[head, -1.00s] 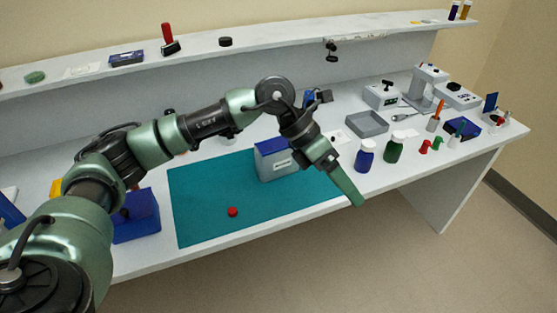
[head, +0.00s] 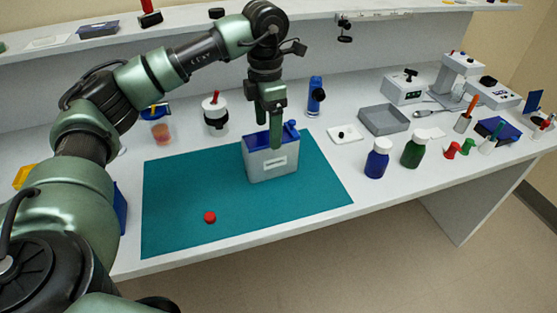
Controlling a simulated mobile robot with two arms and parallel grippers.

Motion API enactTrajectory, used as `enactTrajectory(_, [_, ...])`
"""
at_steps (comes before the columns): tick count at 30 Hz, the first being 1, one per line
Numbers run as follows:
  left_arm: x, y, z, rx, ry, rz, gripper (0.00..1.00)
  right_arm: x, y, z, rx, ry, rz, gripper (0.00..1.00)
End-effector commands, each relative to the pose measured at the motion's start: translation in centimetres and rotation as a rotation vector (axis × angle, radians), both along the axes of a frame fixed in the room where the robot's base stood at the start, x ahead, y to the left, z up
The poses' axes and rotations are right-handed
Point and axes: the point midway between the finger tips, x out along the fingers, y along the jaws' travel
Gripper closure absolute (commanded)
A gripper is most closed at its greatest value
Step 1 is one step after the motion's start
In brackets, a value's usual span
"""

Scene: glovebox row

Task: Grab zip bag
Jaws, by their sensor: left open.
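I cannot pick out a zip bag with certainty. A grey box with a blue top and a pale label (head: 272,168) stands upright on the teal mat (head: 190,190). My left gripper (head: 270,135) is open and points down at the top of this box. One green finger overlaps the box's upper front edge in the picture; whether it touches is unclear. The gripper hides part of the box top. My right gripper is not in view.
A red cap (head: 209,217) lies on the mat's front left. The mat's right front is clear.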

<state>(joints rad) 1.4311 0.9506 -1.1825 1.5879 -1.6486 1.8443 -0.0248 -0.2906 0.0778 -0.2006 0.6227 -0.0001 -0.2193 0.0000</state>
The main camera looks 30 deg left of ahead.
Motion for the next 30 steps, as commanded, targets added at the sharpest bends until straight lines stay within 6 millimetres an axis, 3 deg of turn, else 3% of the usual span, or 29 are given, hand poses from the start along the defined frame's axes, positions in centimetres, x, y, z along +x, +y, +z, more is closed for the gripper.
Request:
enactTrajectory(3, [0.0,0.1,-1.4,0.003,0.000,0.002,0.24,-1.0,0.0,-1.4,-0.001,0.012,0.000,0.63])
enactTrajectory(14, [-0.2,0.0,-4.8,0.002,0.003,0.002,0.24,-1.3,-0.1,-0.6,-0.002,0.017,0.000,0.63])
enactTrajectory(21, [-0.5,-0.3,-8.3,0.002,0.002,0.002,0.24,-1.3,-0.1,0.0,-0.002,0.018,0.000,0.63])
enactTrajectory(30, [-0.4,-0.3,-9.0,0.001,0.000,0.002,0.24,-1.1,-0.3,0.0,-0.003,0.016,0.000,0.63])
